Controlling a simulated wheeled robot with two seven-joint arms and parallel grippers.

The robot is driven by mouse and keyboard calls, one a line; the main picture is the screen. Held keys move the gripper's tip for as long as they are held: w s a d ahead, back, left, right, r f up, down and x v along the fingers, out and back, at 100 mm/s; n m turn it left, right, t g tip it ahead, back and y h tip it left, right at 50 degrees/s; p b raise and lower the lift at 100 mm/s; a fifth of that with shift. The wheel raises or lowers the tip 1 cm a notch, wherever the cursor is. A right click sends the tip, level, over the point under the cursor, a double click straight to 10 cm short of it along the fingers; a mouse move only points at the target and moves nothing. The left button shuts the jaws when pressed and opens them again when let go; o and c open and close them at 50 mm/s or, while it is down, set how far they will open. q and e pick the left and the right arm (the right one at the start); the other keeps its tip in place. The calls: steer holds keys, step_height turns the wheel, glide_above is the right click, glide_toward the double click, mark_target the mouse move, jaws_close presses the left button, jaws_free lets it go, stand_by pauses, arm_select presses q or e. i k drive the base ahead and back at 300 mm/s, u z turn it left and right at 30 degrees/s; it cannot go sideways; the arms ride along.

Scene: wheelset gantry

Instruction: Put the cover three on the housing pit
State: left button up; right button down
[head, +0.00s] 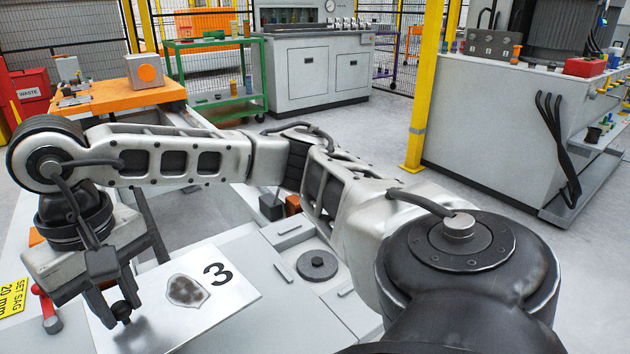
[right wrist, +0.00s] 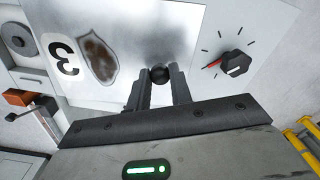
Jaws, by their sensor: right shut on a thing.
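Cover three is a pale metal plate (head: 235,293) marked with a black 3 and a brown shield-shaped patch, at the lower left in the head view. It also fills the top middle of the right wrist view (right wrist: 172,25). My right gripper (head: 120,305) points down over its left part and is shut on its dark round knob (right wrist: 159,73), which sits between the fingertips. I cannot tell whether the plate rests on the surface or hangs just above it. I cannot clearly make out the housing pit. My left gripper is not in view.
A dark round disc (head: 317,265) and an orange block (head: 293,204) lie right of the plate. A dial with a red pointer (right wrist: 234,64) is beside it, near a yellow label (head: 12,298). A yellow post (head: 425,100) and machines stand behind.

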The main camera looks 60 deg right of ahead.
mark_target(318, 257)
steer(key=u, duration=1.2)
steer(key=k, duration=1.05)
steer(key=z, duration=1.2)
steer(key=i, duration=0.5)
